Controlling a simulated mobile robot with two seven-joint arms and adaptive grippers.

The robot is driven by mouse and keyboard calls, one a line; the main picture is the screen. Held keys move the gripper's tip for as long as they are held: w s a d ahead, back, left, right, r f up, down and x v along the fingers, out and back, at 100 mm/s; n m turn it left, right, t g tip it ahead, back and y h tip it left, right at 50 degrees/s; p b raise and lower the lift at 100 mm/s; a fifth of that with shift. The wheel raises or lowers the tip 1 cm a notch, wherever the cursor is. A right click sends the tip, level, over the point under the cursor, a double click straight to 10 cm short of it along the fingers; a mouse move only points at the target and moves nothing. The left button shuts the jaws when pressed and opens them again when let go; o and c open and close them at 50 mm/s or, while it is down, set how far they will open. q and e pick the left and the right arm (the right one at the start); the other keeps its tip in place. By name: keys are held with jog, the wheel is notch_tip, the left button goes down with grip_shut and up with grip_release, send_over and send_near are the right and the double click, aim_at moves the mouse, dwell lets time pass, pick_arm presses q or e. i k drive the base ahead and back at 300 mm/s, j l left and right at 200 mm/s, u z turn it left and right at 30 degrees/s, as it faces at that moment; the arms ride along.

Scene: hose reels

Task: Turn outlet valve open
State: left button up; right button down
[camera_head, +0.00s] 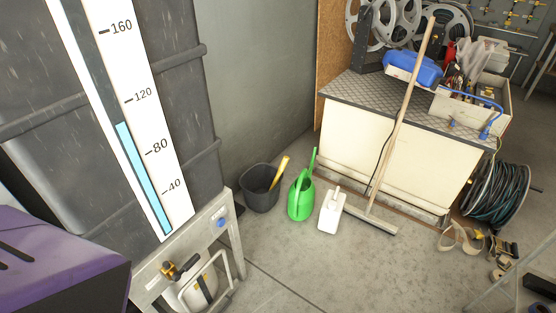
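A blue round fitting (221,223) sits on the frame to the right of the valve. Neither of my grippers is in view.
A dark bucket (260,190), a green watering can (301,197) and a white container (331,213) stand on the floor. A broom (403,105) leans against a cabinet (400,130). A hose reel (495,198) is at right. The lower middle floor is clear.

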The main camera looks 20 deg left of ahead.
aim_at(176, 276)
jog(key=i+l+u, duration=0.2)
jog(key=i, duration=0.25)
jog(key=i+u, duration=0.15)
jog(key=i, duration=0.25)
jog(key=i+l+u, duration=0.2)
jog(key=i, duration=0.2)
jog(key=i+u, duration=0.15)
jog(key=u, duration=0.3)
jog(key=i+u, duration=0.1)
jog(key=u, duration=0.35)
jog(key=i+l+u, duration=0.1)
jog(key=u, duration=0.35)
jog(key=i+l+u, duration=0.1)
jog(key=u, duration=0.35)
jog(key=l+u, duration=0.2)
jog(key=u, duration=0.25)
jog(key=i+l+u, duration=0.1)
jog(key=l+u, duration=0.15)
jog(key=u, duration=0.2)
jog(key=l+u, duration=0.15)
jog(key=u, duration=0.3)
jog(key=i+l+u, duration=0.1)
jog(key=l+u, duration=0.65)
